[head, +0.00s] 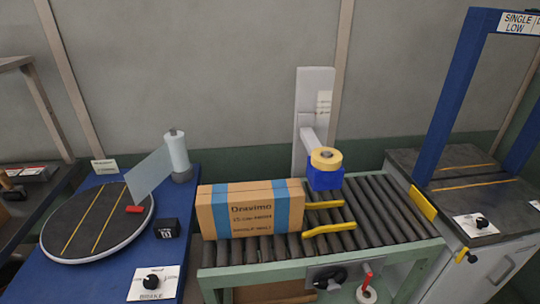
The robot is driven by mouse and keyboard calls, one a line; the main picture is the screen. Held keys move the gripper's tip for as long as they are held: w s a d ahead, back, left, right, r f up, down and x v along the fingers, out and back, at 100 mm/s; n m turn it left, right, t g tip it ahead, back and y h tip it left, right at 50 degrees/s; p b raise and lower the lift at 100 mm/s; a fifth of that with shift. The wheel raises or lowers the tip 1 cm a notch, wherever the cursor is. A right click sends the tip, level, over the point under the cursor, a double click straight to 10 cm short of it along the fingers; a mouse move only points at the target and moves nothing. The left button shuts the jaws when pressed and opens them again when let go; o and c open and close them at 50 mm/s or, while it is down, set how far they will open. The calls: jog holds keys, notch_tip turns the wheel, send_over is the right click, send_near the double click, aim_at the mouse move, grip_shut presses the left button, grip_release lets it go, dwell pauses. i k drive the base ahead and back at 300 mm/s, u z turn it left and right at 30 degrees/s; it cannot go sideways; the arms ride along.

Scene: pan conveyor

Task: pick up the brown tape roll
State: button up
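A yellow-tan tape roll (326,157) lies flat on top of a blue block (325,179) at the end of a white arm, above the roller conveyor (378,212). It is the closest match in view to a brown tape roll. A small brown object (10,184) sits at the far left edge, too small and cut off to tell what it is. A pale ring-shaped thing with a red handle (366,294) is at the bottom edge, partly cut off. My gripper is not in view.
A white post (314,112) carries the arm. A cardboard box with blue bands (249,209) and two yellow bars (329,229) are on the rollers. A turntable (75,235) with a film roll (177,152) stands left. A blue frame (452,90) stands right. The right rollers are clear.

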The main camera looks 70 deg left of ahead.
aim_at(332, 164)
jog(key=u, duration=1.85)
jog(key=k, duration=0.5)
jog(key=u, duration=1.8)
jog(key=i, duration=1.1)
jog(key=z, duration=2.35)
